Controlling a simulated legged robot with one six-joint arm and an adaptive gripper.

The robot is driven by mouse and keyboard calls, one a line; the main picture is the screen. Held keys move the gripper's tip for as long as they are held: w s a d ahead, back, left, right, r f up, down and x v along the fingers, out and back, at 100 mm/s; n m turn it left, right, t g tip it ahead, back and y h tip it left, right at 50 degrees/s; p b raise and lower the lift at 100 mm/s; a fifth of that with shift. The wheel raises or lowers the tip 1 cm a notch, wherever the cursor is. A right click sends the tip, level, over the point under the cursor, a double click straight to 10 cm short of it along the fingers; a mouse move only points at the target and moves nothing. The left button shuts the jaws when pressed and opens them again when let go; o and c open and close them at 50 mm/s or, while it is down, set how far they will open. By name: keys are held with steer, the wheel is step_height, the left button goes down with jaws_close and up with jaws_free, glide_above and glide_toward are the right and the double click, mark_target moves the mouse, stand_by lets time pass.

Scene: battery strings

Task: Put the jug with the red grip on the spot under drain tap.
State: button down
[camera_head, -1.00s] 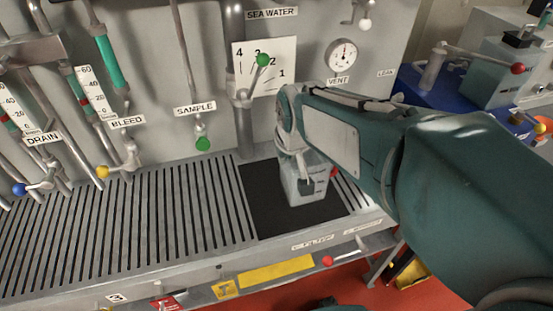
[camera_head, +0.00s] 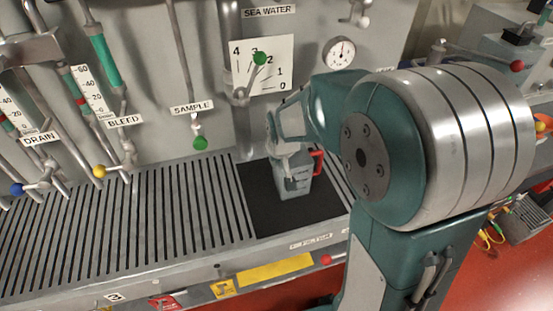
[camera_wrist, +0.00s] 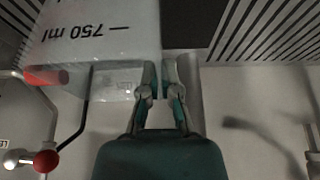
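The jug with the red grip (camera_head: 293,182) is a pale translucent jug at or just above the black mat under the SEA WATER tap; I cannot tell whether its base touches. Its red grip (camera_head: 318,162) points right. In the wrist view the jug (camera_wrist: 95,30) fills the upper left, with an upside-down 750 ml mark. My gripper (camera_wrist: 160,75) has its fingers close together at the jug's edge and appears shut on its wall. The contact is partly hidden in the head view. The drain tap (camera_head: 35,185) has a blue ball handle at the far left.
The slatted grey bench (camera_head: 130,230) is clear between the black mat (camera_head: 265,215) and the drain tap. The yellow-ball bleed tap (camera_head: 100,171) and green-ball sample tap (camera_head: 200,142) hang over its back. A green-ball lever (camera_head: 259,58) is above the jug.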

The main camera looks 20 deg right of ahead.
steer(key=c, duration=0.8)
jaws_free()
